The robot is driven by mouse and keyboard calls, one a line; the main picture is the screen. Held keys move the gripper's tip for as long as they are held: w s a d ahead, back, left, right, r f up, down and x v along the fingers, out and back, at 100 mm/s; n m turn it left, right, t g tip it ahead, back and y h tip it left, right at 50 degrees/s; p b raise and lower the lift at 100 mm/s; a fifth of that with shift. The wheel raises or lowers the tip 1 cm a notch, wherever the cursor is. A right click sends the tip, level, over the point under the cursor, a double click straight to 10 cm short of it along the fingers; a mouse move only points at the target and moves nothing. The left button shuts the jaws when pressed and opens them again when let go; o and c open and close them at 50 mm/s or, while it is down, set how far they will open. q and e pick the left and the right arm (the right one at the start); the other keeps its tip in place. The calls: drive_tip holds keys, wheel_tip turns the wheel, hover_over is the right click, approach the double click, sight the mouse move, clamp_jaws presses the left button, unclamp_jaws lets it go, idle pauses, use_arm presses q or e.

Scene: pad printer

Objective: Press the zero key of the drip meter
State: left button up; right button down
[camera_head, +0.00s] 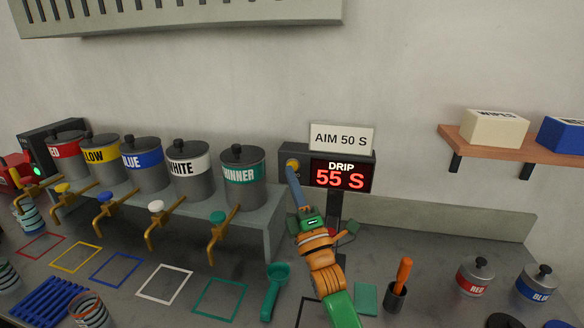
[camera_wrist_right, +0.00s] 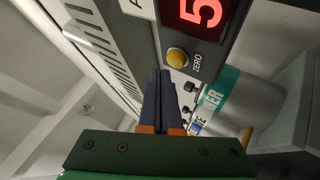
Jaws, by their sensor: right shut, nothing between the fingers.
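The drip meter (camera_head: 342,175) is a dark box against the wall with a red display reading 55 S. Its round yellow zero key (camera_head: 292,164) is on the left of the box, and it shows labelled ZERO in the right wrist view (camera_wrist_right: 177,58). My right gripper (camera_head: 290,168) is shut and empty, its blue fingertips just in front of or below the key. In the wrist view the fingertips (camera_wrist_right: 158,73) appear just beside the key; whether they touch it I cannot tell.
A sign (camera_head: 342,138) reading AIM 50 S stands on the meter. Labelled paint cans (camera_head: 190,165) with brass taps stand on a rack to the left. A green scoop (camera_head: 275,290) and a cup with an orange-handled tool (camera_head: 397,295) are on the bench.

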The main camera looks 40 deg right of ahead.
drive_tip(key=shift+w+d, duration=0.3)
drive_tip(key=shift+d, duration=0.05)
drive_tip(key=shift+w+d+b, duration=0.25)
drive_tip(key=shift+d+b, duration=0.05)
drive_tip(key=shift+b, duration=0.05)
idle(0.8)
idle(0.3)
drive_tip(key=shift+s+a+p, duration=0.4)
drive_tip(key=shift+s+a, duration=0.15)
drive_tip(key=shift+a, duration=0.05)
drive_tip(key=s+a+p, duration=0.2)
drive_tip(key=s+a, duration=0.1)
drive_tip(key=shift+s+a, duration=0.1)
drive_tip(key=shift+a, duration=0.3)
